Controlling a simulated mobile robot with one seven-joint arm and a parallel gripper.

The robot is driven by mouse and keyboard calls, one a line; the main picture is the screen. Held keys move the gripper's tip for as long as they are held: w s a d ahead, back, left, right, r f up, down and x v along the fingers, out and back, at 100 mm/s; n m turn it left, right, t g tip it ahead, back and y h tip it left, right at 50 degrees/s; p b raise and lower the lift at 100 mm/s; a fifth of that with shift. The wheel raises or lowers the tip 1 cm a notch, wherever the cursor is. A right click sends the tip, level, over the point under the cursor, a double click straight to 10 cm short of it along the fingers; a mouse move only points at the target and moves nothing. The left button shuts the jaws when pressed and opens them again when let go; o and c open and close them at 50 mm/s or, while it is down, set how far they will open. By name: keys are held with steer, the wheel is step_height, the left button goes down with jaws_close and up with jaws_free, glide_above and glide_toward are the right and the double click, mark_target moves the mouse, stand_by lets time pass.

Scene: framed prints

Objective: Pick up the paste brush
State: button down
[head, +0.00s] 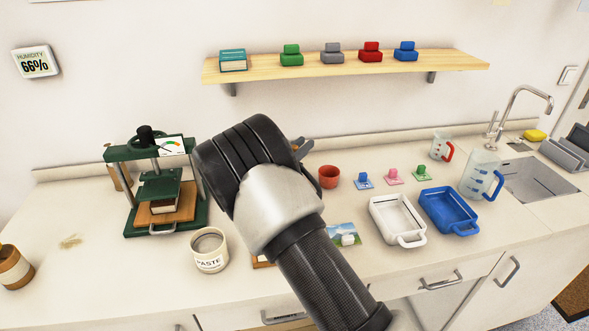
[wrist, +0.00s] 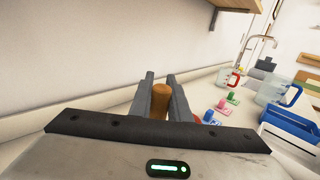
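My gripper (head: 302,148) is raised over the back of the counter, mostly hidden behind my own wrist in the head view. In the wrist view its two dark fingers (wrist: 161,92) stand on either side of a brown, round-topped wooden piece (wrist: 160,102). This looks like the paste brush's handle; its lower part is hidden. The piece nearly fills the gap, but I cannot tell whether both fingers press on it. The cream paste pot (head: 209,250) stands on the counter, left of my arm.
A green press (head: 165,190) stands at left. A red cup (head: 329,176), white tray (head: 397,218), blue tray (head: 448,209) and measuring jugs (head: 481,174) lie to the right, before the sink (head: 540,181). A wooden shelf (head: 345,66) hangs above.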

step_height(320, 180, up, 10)
steer(key=p, duration=0.1)
stand_by(0.5)
stand_by(0.7)
